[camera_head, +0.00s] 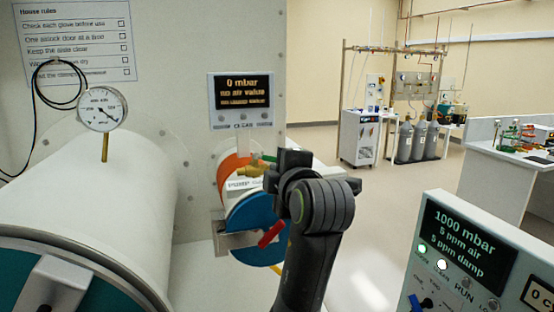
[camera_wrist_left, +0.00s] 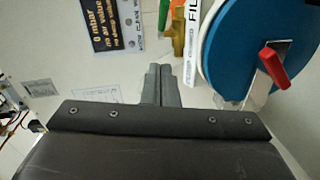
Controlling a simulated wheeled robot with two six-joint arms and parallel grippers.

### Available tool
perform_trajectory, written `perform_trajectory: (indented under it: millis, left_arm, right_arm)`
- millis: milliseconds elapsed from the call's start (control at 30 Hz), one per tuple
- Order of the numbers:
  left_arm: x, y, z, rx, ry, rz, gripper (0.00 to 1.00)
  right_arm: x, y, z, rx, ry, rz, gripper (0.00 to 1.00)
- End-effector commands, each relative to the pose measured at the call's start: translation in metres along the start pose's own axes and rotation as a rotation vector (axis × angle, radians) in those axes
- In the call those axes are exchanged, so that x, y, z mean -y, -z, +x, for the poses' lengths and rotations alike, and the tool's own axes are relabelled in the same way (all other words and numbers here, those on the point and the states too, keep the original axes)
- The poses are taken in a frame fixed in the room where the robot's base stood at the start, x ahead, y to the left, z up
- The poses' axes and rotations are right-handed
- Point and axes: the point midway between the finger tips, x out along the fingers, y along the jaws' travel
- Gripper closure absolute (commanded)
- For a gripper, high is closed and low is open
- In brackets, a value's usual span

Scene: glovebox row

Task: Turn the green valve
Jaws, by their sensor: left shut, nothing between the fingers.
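The green valve handle (camera_head: 264,157) shows as a small green lever on a brass fitting (camera_head: 248,171), above the small blue round door. In the left wrist view the green handle (camera_wrist_left: 163,14) is at the top edge, cut off by the frame, next to the brass part (camera_wrist_left: 179,22). My left gripper (camera_head: 284,166) is just right of the valve in the head view and hides part of that area. In the left wrist view its fingers (camera_wrist_left: 161,82) are together and empty, apart from the green handle. My right gripper is not in view.
The blue round door (camera_head: 252,222) with a red lever (camera_head: 271,235) is close below my left gripper. A display panel (camera_head: 240,98) reading 0 mbar stands above the valve. A gauge (camera_head: 101,108) and large white cylinder (camera_head: 100,200) are left. A control panel (camera_head: 470,262) stands front right.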

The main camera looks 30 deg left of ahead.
Motion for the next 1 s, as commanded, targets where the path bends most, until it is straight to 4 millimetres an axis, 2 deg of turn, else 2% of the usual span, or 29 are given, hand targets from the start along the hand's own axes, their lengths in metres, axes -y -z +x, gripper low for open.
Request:
perform_trajectory:
  millis: [33,400,500,700,1000]
  left_arm:
    - [-0.003,0.002,0.009,-0.006,0.0,0.005,1.0]
    - [-0.003,-0.001,0.074,-0.003,0.004,0.007,1.0]
    - [-0.002,-0.013,0.083,0.001,0.005,0.005,1.0]
    - [-0.001,-0.025,0.094,0.001,0.003,0.003,1.0]
    - [0.001,-0.029,0.097,0.002,0.001,0.001,1.0]
  right_arm:
    - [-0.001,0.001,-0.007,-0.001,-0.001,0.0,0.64]
    - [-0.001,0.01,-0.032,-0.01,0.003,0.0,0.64]
    - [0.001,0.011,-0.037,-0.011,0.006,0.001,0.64]
    - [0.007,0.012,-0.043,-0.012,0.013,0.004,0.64]
    - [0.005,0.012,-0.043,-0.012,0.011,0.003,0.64]
